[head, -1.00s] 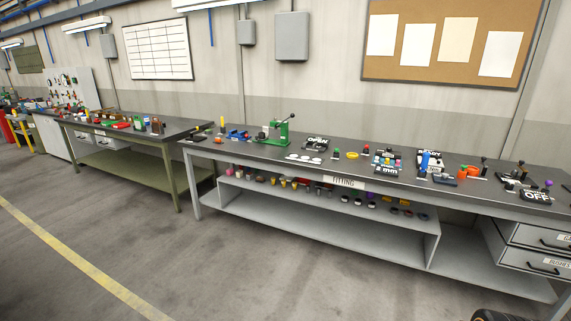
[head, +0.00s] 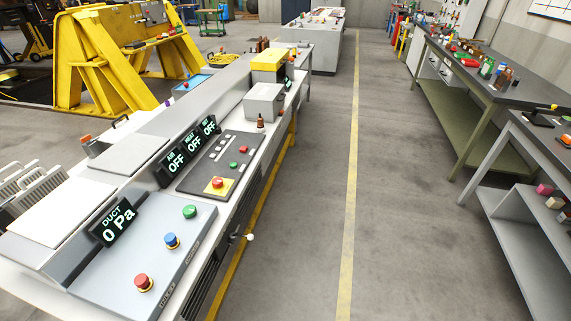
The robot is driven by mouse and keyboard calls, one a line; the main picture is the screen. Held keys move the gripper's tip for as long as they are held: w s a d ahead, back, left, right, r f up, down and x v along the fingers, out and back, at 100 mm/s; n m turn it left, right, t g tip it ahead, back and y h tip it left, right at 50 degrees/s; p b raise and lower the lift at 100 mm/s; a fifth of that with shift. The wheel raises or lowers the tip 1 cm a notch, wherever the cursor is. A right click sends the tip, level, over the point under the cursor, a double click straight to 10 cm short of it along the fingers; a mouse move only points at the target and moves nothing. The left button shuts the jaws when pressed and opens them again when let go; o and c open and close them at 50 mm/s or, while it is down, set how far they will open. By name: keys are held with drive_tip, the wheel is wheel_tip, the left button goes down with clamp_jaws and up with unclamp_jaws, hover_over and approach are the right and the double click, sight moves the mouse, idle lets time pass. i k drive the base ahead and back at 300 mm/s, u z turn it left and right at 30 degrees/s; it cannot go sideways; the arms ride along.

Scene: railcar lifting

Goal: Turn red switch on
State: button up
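No single red switch stands out; several red controls show in the head view. A red knob (head: 143,281) stands on the light panel (head: 150,240) at the near left, in line with a blue knob (head: 171,240) and a green knob (head: 190,211). Farther along, a red button on a yellow plate (head: 216,187) and a small red button (head: 243,149) sit on a dark panel (head: 205,165). I cannot tell which one is meant. My gripper is not in view.
A display (head: 118,222) reads "DUCT 0 Pa". Three displays (head: 190,146) marked AIR, HEAT and NET read OFF. A white-tipped lever (head: 250,237) sticks out from the console's side. The floor aisle (head: 315,190) is clear between console and right-hand benches (head: 490,85).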

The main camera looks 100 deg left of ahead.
sight(218, 182)
drive_tip(key=u, duration=3)
drive_tip(key=i, duration=2.35)
drive_tip(key=u, duration=2.5)
